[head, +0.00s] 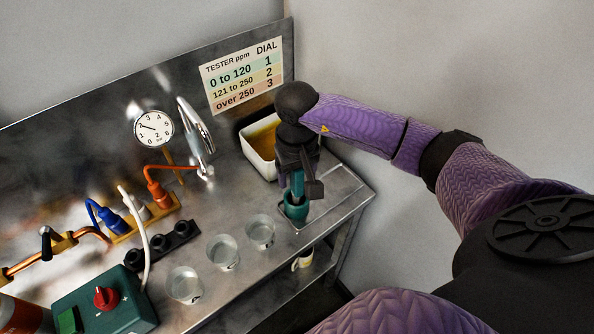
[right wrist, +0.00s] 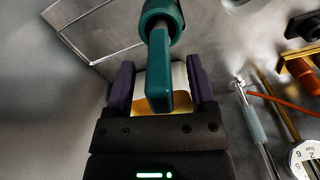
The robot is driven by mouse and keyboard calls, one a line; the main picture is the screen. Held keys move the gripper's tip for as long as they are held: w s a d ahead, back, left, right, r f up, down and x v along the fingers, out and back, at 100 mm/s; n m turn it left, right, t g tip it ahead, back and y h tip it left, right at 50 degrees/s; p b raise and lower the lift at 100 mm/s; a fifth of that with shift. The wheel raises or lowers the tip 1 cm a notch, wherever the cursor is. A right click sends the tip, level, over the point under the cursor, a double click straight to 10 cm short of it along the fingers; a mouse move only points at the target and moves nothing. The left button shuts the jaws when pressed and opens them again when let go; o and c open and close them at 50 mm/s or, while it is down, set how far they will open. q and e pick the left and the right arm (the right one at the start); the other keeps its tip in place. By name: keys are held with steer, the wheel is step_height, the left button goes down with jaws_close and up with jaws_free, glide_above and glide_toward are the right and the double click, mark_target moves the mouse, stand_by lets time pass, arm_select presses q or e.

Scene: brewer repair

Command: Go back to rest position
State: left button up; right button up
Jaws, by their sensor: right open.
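My right gripper (head: 298,180) reaches in from the right and points down over the bench's right end. In the right wrist view its jaws (right wrist: 160,72) are open, with one finger on each side of a teal handled tool (right wrist: 159,86). The tool's flat teal handle (head: 297,184) stands upright in a round teal holder (head: 295,208) on the steel bench. Gaps show between handle and fingers in the right wrist view. My left gripper is not in view.
A white tub of amber liquid (head: 259,151) stands just behind the right gripper. Water glasses (head: 222,252) line the bench front. A faucet (head: 196,128), coloured plugs (head: 158,194), a gauge (head: 154,128) and a green box with a red knob (head: 105,299) lie further left.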

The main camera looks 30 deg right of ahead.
steer(key=shift+o, duration=1.6)
steer(key=shift+r+p, duration=2.25)
steer(key=shift+r, duration=1.3)
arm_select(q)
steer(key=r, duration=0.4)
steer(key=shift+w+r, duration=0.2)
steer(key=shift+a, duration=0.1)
